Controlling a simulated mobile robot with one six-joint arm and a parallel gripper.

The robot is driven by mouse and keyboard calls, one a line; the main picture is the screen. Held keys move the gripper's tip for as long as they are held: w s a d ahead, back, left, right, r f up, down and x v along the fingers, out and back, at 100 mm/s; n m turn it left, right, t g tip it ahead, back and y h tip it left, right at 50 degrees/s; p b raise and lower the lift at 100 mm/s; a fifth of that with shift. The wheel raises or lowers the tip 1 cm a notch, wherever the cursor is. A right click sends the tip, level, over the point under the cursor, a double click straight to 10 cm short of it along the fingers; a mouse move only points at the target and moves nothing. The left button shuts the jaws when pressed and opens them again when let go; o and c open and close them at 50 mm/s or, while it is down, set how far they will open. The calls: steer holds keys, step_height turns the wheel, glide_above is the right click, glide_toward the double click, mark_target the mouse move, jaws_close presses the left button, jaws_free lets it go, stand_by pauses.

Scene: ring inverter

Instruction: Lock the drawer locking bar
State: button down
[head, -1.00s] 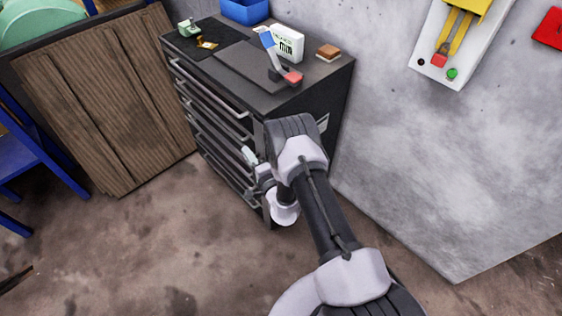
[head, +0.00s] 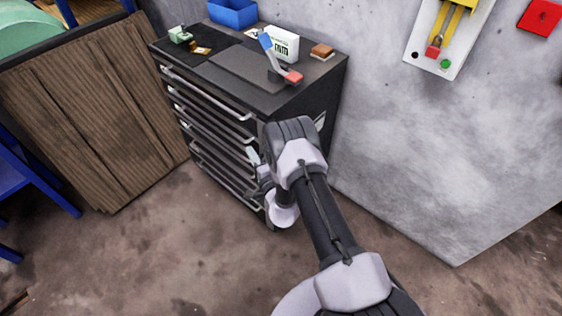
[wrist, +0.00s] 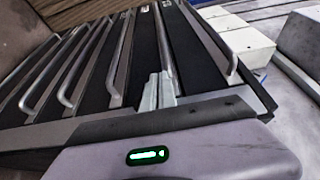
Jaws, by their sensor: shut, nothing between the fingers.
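The dark drawer cabinet (head: 335,92) stands against the wall in the head view, with several silver-handled drawers on its front. My gripper (head: 253,157) is in front of the drawers, near the cabinet's right front edge, partly hidden by my arm. In the wrist view, the fingers (wrist: 158,90) are together and empty, over the dark drawer fronts (wrist: 145,45) among the silver handles. A grey strip (wrist: 222,97) crosses the drawer ends just behind the fingers. I cannot tell whether it is the locking bar or the frame, nor whether the fingers touch it.
A blue bin (head: 232,14), a white box (head: 284,43) and a lever with a red end (head: 292,77) are on the cabinet top. A brown wooden panel unit (head: 85,125) stands to the left. The floor in front is clear.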

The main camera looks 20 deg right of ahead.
steer(key=s+d+p, duration=0.3)
steer(key=s+p, duration=1.1)
steer(key=s, duration=0.3)
